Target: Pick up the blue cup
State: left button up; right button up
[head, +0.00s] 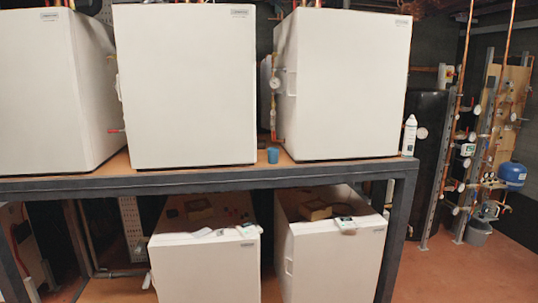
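The small blue cup (273,155) stands upright on the upper shelf (210,179), close to its front edge. Neither of my grippers shows in the head view, and nothing touches the cup from the front.
A white bottle (409,136) stands at the shelf's right end. Lower units (335,262) carry loose items on top. Piping (460,130) and a blue vessel (512,175) are right; open floor (470,272) lies front right.

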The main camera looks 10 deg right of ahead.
aim_at(273, 152)
jog(key=i+j+z, duration=0.15)
jog(key=i+j, duration=0.75)
jog(key=i+j+z, duration=0.15)
jog(key=i+j, duration=0.75)
jog(key=j, duration=0.15)
